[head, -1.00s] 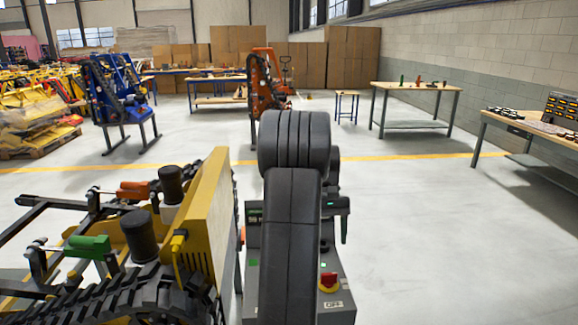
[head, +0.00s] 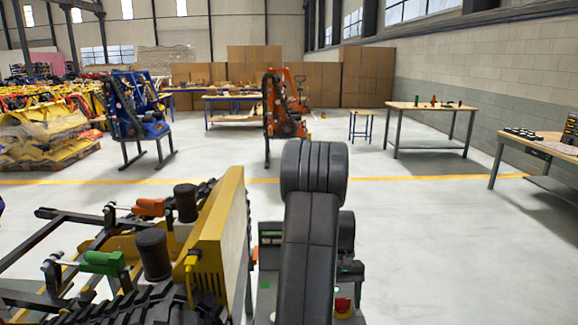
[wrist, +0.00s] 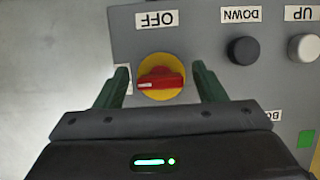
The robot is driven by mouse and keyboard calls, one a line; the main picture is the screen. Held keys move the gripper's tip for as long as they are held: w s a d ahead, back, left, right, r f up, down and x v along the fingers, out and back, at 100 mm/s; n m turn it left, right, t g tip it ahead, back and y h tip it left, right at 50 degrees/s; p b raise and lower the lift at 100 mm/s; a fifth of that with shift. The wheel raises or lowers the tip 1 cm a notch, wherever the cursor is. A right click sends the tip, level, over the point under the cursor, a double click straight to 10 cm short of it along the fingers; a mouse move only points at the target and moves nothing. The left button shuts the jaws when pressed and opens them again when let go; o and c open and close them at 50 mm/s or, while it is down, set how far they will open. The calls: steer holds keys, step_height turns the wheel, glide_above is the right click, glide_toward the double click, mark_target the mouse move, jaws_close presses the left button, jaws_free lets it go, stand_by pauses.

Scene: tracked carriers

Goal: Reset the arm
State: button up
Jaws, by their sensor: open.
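My gripper (wrist: 162,90) shows in the wrist view with its two green fingers apart. Between and beyond the fingertips is a red rotary switch (wrist: 160,82) on a yellow round base, on a grey control panel (wrist: 195,45). The fingers look clear of the knob, though the depth gap is hard to tell. In the head view my arm (head: 310,235) stands in front of the panel and hides most of it and the gripper. The red switch (head: 343,304) shows low, to the right of the arm.
The panel also bears a black DOWN button (wrist: 243,50) and a white UP button (wrist: 303,47). A yellow and black tracked carrier (head: 215,235) stands close on the left. Workbenches (head: 430,107) stand at the right. The floor on the right is free.

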steer(key=shift+r, duration=0.1)
steer(key=b+v, duration=0.1)
steer(key=v, duration=1.3)
steer(key=p+x, duration=0.1)
steer(key=x, duration=1.3)
steer(key=shift+f, duration=0.2)
steer(key=n+h+b, duration=0.1)
steer(key=n, duration=0.3)
steer(key=shift+n+h, duration=0.4)
steer(key=n+t+h+b, duration=0.1)
steer(key=n, duration=0.3)
steer(key=n+t+h+b, duration=0.1)
steer(key=n+b, duration=0.1)
steer(key=n, duration=0.2)
steer(key=shift+n+t, duration=0.3)
steer(key=shift+t, duration=0.1)
steer(key=n+b, duration=0.1)
steer(key=n, duration=0.1)
steer(key=n+t+b, duration=0.1)
steer(key=n, duration=0.1)
steer(key=shift+r+t+h, duration=0.1)
steer(key=shift+t+h, duration=0.2)
steer(key=shift+n, duration=0.3)
